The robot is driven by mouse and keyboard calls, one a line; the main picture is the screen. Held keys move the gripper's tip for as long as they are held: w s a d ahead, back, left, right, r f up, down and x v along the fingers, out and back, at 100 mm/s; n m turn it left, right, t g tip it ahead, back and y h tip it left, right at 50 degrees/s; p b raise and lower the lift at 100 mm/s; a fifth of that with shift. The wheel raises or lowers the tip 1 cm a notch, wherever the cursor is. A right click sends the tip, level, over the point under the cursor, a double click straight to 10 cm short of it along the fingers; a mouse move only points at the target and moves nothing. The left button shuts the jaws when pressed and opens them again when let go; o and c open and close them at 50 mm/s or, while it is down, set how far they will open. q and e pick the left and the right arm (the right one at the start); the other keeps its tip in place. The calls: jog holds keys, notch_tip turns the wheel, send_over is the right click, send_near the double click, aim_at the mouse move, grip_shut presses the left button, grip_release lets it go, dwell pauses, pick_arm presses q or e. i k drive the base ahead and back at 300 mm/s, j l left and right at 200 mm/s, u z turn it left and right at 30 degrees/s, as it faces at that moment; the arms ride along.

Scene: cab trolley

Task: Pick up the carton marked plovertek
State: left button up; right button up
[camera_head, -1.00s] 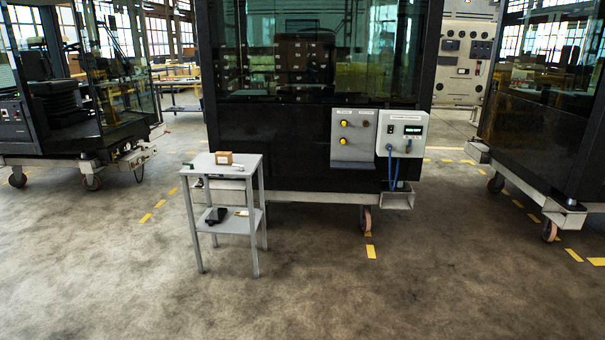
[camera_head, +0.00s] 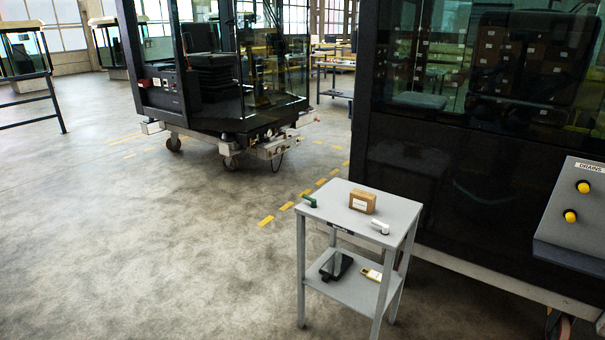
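A small brown carton (camera_head: 362,201) with a pale label on its front stands on the top shelf of a grey two-shelf trolley (camera_head: 340,208). The label is too small to read, so I cannot tell whether it says plovertek. A green item (camera_head: 309,201) lies on the top to the left of the carton, and a white item (camera_head: 380,226) lies to its right near the edge. Neither of my grippers shows in the head view.
On the trolley's lower shelf lie a dark device (camera_head: 336,266) and a yellowish item (camera_head: 372,274). A large dark cab (camera_head: 440,170) stands close behind and right, with a grey control box (camera_head: 580,215). Another cab (camera_head: 205,75) stands farther back. The floor at left is clear.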

aim_at(362, 202)
jog(key=i+l+u, duration=0.1)
jog(key=i+u, duration=0.35)
jog(key=i, duration=1.1)
jog(key=i+z, duration=0.4)
jog(key=i+j+z, duration=0.15)
jog(key=i+z, duration=0.2)
jog(key=i, duration=0.15)
jog(key=i+j+z, duration=0.25)
jog(key=i+z, duration=0.15)
jog(key=i, duration=0.1)
